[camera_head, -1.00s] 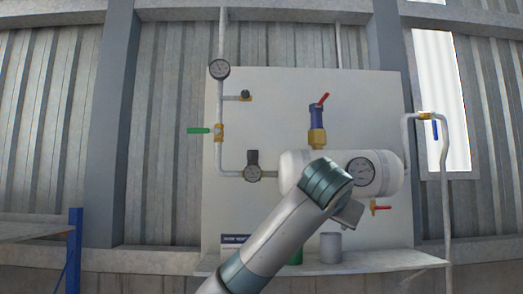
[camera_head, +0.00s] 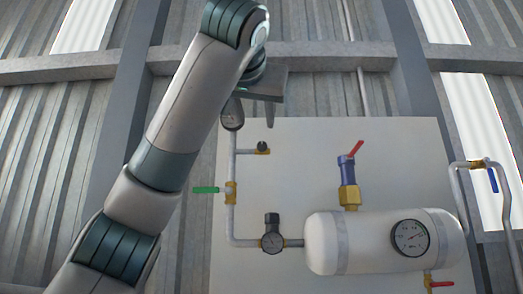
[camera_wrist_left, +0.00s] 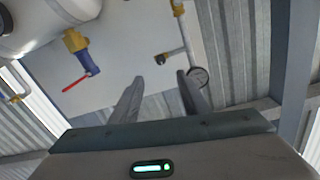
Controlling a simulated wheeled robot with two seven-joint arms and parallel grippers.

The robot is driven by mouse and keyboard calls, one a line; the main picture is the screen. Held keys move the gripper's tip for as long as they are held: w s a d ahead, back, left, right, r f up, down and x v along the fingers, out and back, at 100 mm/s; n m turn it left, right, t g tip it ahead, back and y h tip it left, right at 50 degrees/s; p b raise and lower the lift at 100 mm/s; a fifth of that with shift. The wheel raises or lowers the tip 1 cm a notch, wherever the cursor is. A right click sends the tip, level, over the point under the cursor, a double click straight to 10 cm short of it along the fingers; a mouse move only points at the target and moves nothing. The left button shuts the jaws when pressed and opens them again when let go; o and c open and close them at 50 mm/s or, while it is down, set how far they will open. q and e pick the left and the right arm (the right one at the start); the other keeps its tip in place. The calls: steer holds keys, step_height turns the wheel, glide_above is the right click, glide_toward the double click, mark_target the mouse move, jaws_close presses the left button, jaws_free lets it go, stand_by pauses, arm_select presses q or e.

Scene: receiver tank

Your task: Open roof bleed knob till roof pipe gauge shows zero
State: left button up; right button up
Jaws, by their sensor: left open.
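My left gripper is raised in front of the panel's upper left and is empty. In the left wrist view its two fingers (camera_wrist_left: 160,78) are spread apart, with the knob (camera_wrist_left: 160,59) beyond the gap and the gauge (camera_wrist_left: 198,77) beside one finger. My right gripper is out of view.
A white tank (camera_head: 375,243) with a dial gauge (camera_head: 410,238) fills the lower right. The panel (camera_head: 310,140) is clear around the knob.

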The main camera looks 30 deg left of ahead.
arm_select(q)
steer(key=p, duration=0.9)
glide_toward(261, 146)
steer(key=x, duration=0.7)
steer(key=shift+w+r, duration=0.15)
steer(key=shift+p+x, duration=0.5)
steer(key=shift+x, duration=0.25)
steer(key=shift+c, duration=0.7)
jaws_close()
